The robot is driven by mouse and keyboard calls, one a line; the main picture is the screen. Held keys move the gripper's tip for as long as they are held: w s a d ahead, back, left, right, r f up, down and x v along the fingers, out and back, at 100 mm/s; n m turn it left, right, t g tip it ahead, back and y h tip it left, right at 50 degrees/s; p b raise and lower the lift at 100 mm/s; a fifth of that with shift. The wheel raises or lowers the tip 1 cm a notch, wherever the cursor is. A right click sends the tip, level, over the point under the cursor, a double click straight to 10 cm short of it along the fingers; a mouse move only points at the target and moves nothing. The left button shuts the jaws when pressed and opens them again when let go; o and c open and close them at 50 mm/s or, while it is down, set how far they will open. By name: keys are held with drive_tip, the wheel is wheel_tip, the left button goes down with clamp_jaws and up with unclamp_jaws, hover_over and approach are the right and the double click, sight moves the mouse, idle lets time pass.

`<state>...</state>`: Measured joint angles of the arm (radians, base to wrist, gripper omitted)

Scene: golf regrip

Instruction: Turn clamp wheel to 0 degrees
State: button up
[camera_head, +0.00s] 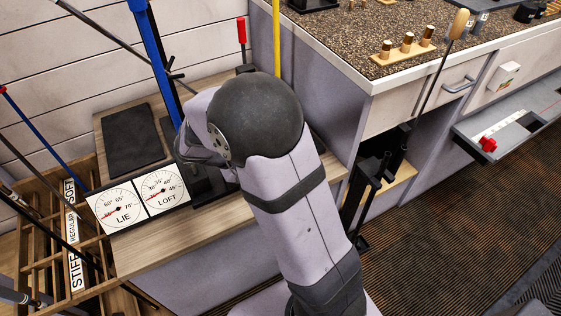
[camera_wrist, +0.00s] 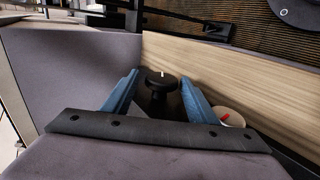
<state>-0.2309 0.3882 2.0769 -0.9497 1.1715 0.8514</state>
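In the wrist view a black round clamp wheel (camera_wrist: 158,84) on a short stem carries a white mark at its far edge, pointing up in the picture. My gripper (camera_wrist: 160,78) has two blue fingers, one on each side of the wheel. The fingers are spread, with visible gaps to the wheel; I cannot make out contact. In the head view my arm hides the gripper and the wheel. The LIE dial (camera_head: 117,206) and LOFT dial (camera_head: 163,190) stand at the front of the wooden bench, both with red needles.
A dial edge with a red mark (camera_wrist: 228,118) shows beside the right finger. A blue upright post (camera_head: 153,60) rises behind my arm. A wooden club rack (camera_head: 40,240) stands left.

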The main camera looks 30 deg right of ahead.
drive_tip(key=shift+p, duration=0.4)
drive_tip(key=y+p, duration=0.1)
drive_tip(key=p, duration=0.1)
drive_tip(key=shift+s+d+r+y+p, duration=0.1)
drive_tip(key=shift+r+y+p, duration=0.25)
drive_tip(key=shift+y, duration=0.05)
drive_tip(key=y+p, duration=0.2)
drive_tip(key=p, duration=0.2)
drive_tip(key=shift+d+r+p, duration=0.15)
drive_tip(key=shift+d+p, duration=0.05)
drive_tip(key=shift+p, duration=0.1)
drive_tip(key=y+p, duration=0.1)
drive_tip(key=p, duration=0.2)
drive_tip(key=y+p, duration=0.2)
drive_tip(key=p, duration=0.2)
drive_tip(key=shift+d, duration=0.25)
drive_tip(key=y+p, duration=0.2)
drive_tip(key=p, duration=0.1)
drive_tip(key=shift+d, duration=0.15)
